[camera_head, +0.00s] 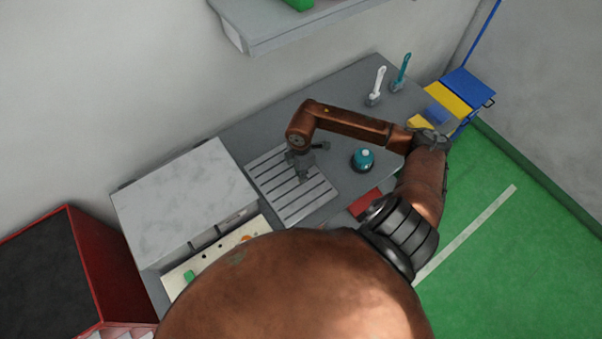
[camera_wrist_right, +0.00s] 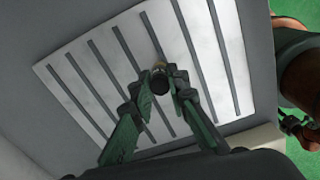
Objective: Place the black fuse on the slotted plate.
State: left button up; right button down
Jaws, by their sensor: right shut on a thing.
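The slotted plate (camera_head: 262,172) is a pale grey rectangle with several dark parallel slots, lying on the grey bench. It fills much of the right wrist view (camera_wrist_right: 217,98). My right gripper (camera_head: 303,177) is over the plate, pointing down. In the right wrist view my right gripper (camera_wrist_right: 158,92) is shut on the black fuse (camera_wrist_right: 160,80), a small dark cylinder with a brass-coloured end, over the slots. I cannot tell whether the fuse touches the plate. In the head view the fuse is not clearly visible. My left gripper is not in view.
A teal round object (camera_head: 363,158) stands right of the plate, and a red block (camera_head: 366,202) lies in front. White (camera_head: 378,82) and teal (camera_head: 402,70) handled tools stand behind. A pale box (camera_head: 185,195) is left. A grey shelf (camera_head: 290,30) hangs above.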

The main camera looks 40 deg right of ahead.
jog(key=shift+f, duration=0.1)
jog(key=c, duration=1.9)
grip_release()
notch_tip(320, 180, up, 12)
jog(key=shift+r+b, duration=0.15)
jog(key=shift+b, duration=0.55)
